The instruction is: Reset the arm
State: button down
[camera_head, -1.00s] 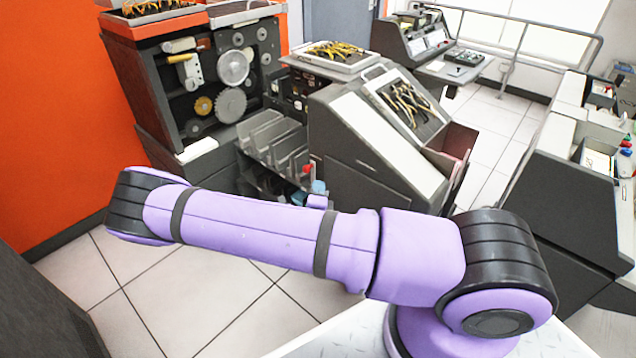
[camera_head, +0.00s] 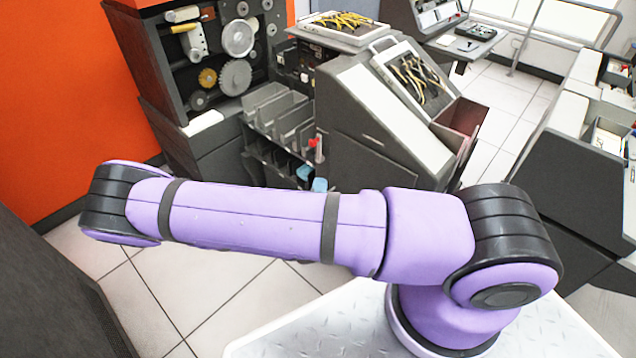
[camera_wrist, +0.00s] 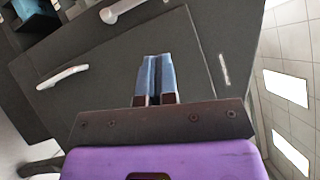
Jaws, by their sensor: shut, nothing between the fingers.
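My gripper (camera_wrist: 155,80) shows in the wrist view, with its two blue-grey fingers close together and nothing held between them. Behind the fingers is a dark grey panel (camera_wrist: 200,75) with white handles. In the head view my purple arm stretches across the foreground from the lower right to the left. Its far end is at the left, and the gripper itself is hidden there.
A dark machine with gears (camera_head: 235,78) stands at the back left by an orange wall (camera_head: 60,120). A sloped console (camera_head: 385,115) with a tray of yellow cables stands beside it. Another dark console (camera_head: 580,165) is at the right. Tiled floor (camera_head: 180,290) is open at lower left.

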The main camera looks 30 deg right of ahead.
jog(key=s+d+r+m+g, duration=0.2)
jog(key=r+m+g, duration=0.4)
jog(key=r+m, duration=0.25)
jog(key=s+d+r+m+g, duration=0.1)
jog(key=s+r+m+g, duration=0.1)
jog(key=r+m+g, duration=0.65)
jog(key=s+d+r+m+g, duration=0.25)
jog(key=r+m, duration=0.35)
jog(key=m, duration=0.5)
jog(key=s+a+r+m+t+y, duration=0.2)
jog(key=s+r+m+y, duration=0.3)
jog(key=r, duration=0.6)
jog(key=s+a+r+m+t+y, duration=0.2)
jog(key=s+r+m+t+y, duration=0.2)
jog(key=s+r+m, duration=0.6)
jog(key=shift+a+r+m+y, duration=0.3)
jog(key=shift+r+m+y, duration=0.55)
jog(key=shift+y, duration=0.25)
jog(key=shift+s+f, duration=0.1)
jog(key=shift+f, duration=0.05)
